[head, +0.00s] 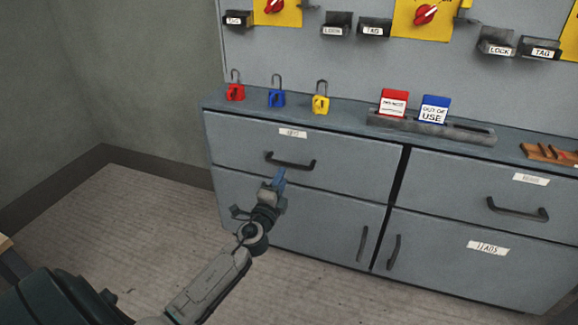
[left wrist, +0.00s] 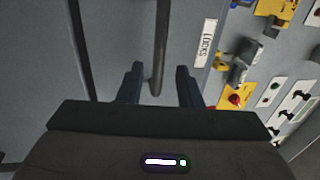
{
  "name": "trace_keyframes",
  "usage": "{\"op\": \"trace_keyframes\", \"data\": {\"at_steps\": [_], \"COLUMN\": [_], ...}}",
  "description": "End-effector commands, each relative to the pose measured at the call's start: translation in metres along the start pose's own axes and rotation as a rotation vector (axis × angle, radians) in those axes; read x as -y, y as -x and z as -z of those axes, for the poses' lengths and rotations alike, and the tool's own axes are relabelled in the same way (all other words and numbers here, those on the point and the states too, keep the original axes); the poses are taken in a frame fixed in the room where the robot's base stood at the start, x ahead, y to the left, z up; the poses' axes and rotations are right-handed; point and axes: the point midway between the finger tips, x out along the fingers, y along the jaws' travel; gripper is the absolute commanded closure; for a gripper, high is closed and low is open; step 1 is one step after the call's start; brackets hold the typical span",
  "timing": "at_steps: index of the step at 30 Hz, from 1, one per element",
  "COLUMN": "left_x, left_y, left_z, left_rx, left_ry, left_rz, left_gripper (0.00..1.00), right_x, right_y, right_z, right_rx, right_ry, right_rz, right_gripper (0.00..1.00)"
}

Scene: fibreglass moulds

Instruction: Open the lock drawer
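The lock drawer (head: 235,140) is the upper left drawer of the grey cabinet, and it is closed. Its label reads LOCKS in the left wrist view (left wrist: 205,43). Its dark bar handle (head: 291,162) shows below the label, and in the left wrist view the handle (left wrist: 161,45) runs down from the top edge. My left gripper (head: 280,177) is in front of the drawer, by the left part of the handle. In the left wrist view its fingers (left wrist: 159,87) are apart, with the handle's lower end between them in the picture. Contact cannot be told. My right gripper is out of view.
Red (head: 235,92), blue (head: 277,98) and yellow (head: 320,104) padlocks stand on the cabinet top (head: 350,118). A rack (head: 430,126) there holds two tags. Another drawer (head: 450,180) is at right, with cupboard doors below. The floor (head: 120,220) at left is clear.

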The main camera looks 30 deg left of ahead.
Motion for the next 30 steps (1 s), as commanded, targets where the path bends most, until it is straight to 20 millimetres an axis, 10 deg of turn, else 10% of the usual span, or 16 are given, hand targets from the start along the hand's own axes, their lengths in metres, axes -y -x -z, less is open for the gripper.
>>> {"op": "trace_keyframes", "data": {"at_steps": [10,23,30], "left_x": [0.0,-0.001,-0.001], "left_y": [-0.057,-0.068,-0.068], "left_z": [0.0,0.0,0.0], "left_rx": [0.001,0.0,0.0], "left_ry": [0.001,0.002,0.002], "left_rz": [-0.001,-0.002,-0.002], "left_gripper": [0.68,0.68,1.0], "right_x": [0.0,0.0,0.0], "right_y": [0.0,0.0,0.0], "right_z": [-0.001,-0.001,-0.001], "right_rx": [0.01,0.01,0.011], "right_ry": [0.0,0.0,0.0], "right_rz": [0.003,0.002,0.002], "right_gripper": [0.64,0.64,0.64]}}
